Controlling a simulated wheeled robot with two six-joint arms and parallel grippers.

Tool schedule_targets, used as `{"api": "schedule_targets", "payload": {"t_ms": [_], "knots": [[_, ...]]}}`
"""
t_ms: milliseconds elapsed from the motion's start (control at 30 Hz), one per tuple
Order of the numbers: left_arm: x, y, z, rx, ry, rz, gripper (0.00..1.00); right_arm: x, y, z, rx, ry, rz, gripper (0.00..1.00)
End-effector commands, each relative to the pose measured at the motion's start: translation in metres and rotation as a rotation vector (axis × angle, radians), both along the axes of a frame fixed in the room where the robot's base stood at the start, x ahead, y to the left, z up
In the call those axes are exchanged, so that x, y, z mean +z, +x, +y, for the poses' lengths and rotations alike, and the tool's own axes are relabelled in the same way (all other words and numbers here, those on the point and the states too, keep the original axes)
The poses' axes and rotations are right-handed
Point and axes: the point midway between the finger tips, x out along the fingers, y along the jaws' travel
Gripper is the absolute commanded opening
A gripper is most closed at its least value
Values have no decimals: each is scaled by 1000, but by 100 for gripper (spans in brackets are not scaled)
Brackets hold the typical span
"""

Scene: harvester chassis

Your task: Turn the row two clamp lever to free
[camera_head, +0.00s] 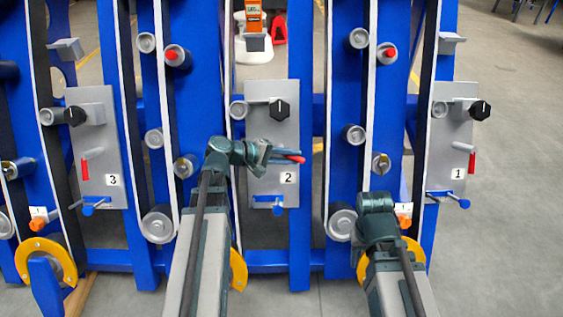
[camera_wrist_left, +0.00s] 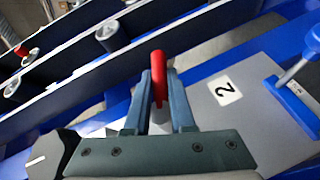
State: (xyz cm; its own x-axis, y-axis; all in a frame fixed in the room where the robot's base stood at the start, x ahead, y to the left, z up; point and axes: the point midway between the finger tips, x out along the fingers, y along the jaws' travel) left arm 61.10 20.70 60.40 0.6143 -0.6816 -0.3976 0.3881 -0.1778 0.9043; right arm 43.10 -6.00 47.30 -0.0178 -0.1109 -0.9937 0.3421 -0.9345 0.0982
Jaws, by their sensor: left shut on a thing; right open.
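The row two panel (camera_head: 262,186) is a grey plate labelled 2 at the middle of the head view; its label (camera_wrist_left: 226,92) also shows in the left wrist view. Its clamp lever has a red handle (camera_head: 298,159), which points roughly sideways to the right. My left gripper (camera_head: 284,155) is at this lever. In the left wrist view the gripper (camera_wrist_left: 160,95) is shut with its fingers on either side of the red handle (camera_wrist_left: 158,65). The lever's pivot is hidden by the gripper. My right gripper (camera_head: 376,205) is apart, in front of the machine right of the panel; its fingertips are hidden.
A black knob (camera_head: 279,109) sits above the lever and a blue T-shaped piece (camera_head: 277,205) below it. Panel 3 (camera_head: 98,130) and panel 1 (camera_head: 447,130) have red levers hanging down. Blue uprights and rollers stand between the panels. Open floor lies at the right.

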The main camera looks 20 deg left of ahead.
Motion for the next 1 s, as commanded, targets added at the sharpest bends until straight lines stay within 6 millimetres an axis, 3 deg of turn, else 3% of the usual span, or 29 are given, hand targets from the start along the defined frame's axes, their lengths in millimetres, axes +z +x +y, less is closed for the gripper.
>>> {"api": "schedule_targets", "payload": {"t_ms": [200, 600, 633, 767, 1000], "knots": [[0, 2, -10, -1, -23, -7, 0, -5, 0, 0, -1, 0, 0, 50], [1, 2, -10, 0, -26, -9, 0, -5, 0, 0, -2, 0, 0, 50], [1, 2, -10, 0, -26, -9, 28, -5, 0, 0, -2, 0, 0, 50], [1, 3, -10, 0, -27, -9, 51, -5, 0, 0, -2, 0, 0, 50], [1, 3, -10, 1, -27, -10, 52, -4, 0, 0, -1, 0, 0, 50]]}}
